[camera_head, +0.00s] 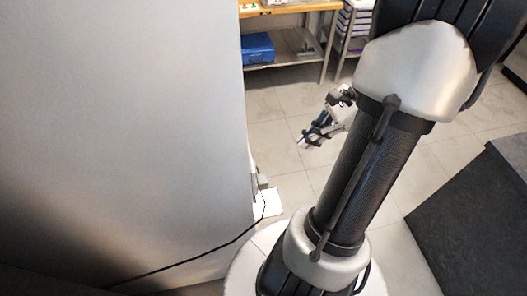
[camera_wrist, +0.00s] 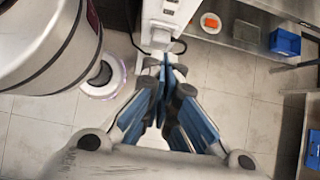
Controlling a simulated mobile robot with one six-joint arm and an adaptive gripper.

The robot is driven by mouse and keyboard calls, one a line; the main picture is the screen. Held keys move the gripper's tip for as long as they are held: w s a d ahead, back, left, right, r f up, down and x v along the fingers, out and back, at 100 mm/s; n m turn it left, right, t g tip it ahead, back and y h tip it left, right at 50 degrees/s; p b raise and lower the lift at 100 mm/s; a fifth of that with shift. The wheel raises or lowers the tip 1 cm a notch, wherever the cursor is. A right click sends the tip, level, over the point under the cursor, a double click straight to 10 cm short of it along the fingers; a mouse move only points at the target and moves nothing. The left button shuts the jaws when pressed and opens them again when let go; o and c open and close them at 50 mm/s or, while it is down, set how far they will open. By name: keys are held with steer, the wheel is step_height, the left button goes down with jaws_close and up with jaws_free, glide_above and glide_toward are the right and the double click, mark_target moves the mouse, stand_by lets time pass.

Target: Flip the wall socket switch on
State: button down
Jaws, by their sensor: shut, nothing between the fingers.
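The wall socket (camera_wrist: 172,12) is a white box with dark outlet slots at the top middle of the wrist view. A white plug-like piece (camera_wrist: 155,37) with a dark cable sits at its lower end. I cannot make out the switch or its position. My gripper (camera_wrist: 164,66) has blue finger pads, is shut and empty, and points toward the socket's lower end; I cannot tell the gap. In the head view my gripper (camera_head: 305,143) hangs over the floor, right of the large pale panel, partly behind my arm. A small pale fixture (camera_head: 262,183) shows at the panel's edge.
The large pale panel (camera_head: 120,120) fills the left of the head view, with a black cable (camera_head: 205,252) along its bottom. A wooden-topped bench (camera_head: 290,8) with a blue box (camera_head: 257,47) stands behind. A dark block (camera_head: 480,225) is at right. Tiled floor lies between.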

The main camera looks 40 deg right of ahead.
steer(key=w+a+r+b+x, duration=0.1)
steer(key=x, duration=1.1)
steer(key=shift+w+a, duration=0.25)
steer(key=shift+a, duration=0.2)
steer(key=shift+w+a+f+t+y+b, duration=0.2)
steer(key=shift+a+f+t+y+b, duration=0.25)
steer(key=shift+y+b, duration=0.3)
